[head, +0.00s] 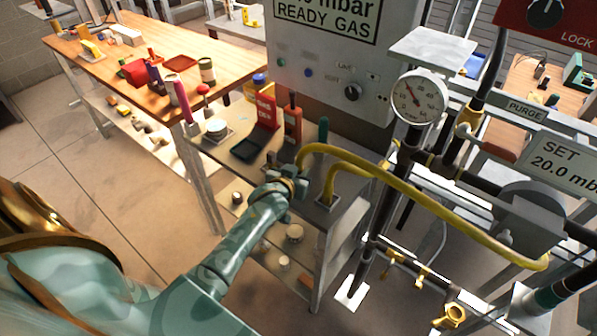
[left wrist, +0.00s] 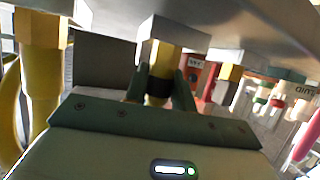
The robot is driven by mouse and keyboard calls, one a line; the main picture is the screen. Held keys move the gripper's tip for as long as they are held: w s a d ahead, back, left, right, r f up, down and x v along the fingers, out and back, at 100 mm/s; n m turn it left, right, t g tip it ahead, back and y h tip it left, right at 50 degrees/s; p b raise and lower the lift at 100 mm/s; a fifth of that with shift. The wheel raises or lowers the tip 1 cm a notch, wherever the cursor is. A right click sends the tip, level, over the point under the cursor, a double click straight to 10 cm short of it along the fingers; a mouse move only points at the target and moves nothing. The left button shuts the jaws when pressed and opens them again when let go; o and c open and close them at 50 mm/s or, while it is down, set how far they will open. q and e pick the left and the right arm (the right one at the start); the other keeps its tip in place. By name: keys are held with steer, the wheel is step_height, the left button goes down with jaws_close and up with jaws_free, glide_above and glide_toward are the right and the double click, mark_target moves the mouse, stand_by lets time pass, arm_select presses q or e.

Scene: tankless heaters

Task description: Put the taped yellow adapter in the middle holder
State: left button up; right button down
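My left gripper (head: 290,183) is over the small grey stand (head: 340,212) in the head view, beside the upright end of a yellow hose. In the left wrist view, which looks upside down, its two dark fingers (left wrist: 160,88) close on both sides of a yellow adapter (left wrist: 162,60) with a black tape band. The adapter is hidden behind the gripper in the head view. My right gripper is not in view.
The yellow hose (head: 400,180) arches right from the stand, and its hex end (left wrist: 42,60) is close in the left wrist view. Another brass fitting (left wrist: 228,78) stands on the other side. A pressure gauge (head: 418,97) and pipes are at right. A wooden bench (head: 225,60) is behind.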

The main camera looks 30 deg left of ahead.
arm_select(q)
steer(key=o, duration=0.3)
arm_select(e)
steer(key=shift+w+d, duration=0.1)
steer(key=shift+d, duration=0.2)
